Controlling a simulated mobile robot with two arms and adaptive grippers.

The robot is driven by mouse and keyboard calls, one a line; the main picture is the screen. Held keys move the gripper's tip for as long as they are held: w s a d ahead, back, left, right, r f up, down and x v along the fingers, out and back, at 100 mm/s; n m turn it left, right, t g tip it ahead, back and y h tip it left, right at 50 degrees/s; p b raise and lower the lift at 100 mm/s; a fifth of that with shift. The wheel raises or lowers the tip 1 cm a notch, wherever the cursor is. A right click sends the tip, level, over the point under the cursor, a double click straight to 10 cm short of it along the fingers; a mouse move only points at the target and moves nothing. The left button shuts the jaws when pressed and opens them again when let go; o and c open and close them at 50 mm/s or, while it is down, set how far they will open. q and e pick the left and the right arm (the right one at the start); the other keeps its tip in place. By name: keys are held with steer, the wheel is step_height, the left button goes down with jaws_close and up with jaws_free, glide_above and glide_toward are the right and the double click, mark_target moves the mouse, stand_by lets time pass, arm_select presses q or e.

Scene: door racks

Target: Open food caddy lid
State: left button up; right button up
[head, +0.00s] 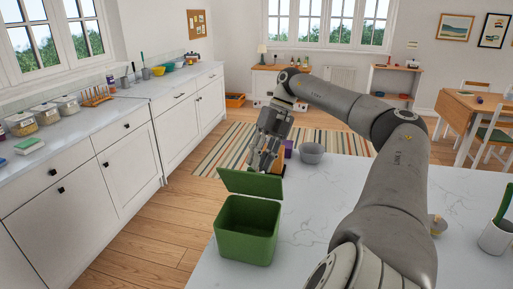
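The green food caddy (247,230) stands on the near left part of the white marble worktop in the head view. Its green lid (250,183) is raised at the caddy's back edge, tilted up, and the caddy's inside shows. My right gripper (262,164) points down just behind the raised lid. Its fingers look apart, with nothing seen between them. The lid's top edge lies close to the fingertips; I cannot tell whether they touch. My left gripper is not in view.
A grey bowl (312,153), a purple box (288,149) and an orange-brown item (278,166) stand behind the caddy near the gripper. A white pot (496,237) with a green item is at the right. The worktop (305,215) right of the caddy is clear.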

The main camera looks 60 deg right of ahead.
steer(key=shift+o, duration=1.1)
steer(key=shift+d+f, duration=0.1)
steer(key=shift+f, duration=0.35)
steer(key=shift+o, duration=0.3)
steer(key=shift+w+d, duration=0.1)
arm_select(q)
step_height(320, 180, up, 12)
steer(key=p, duration=1.2)
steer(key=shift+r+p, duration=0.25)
steer(key=shift+p, duration=0.05)
arm_select(e)
steer(key=d+r, duration=0.8)
steer(key=d, duration=0.1)
steer(key=shift+w+d, duration=0.2)
steer(key=shift+w, duration=0.2)
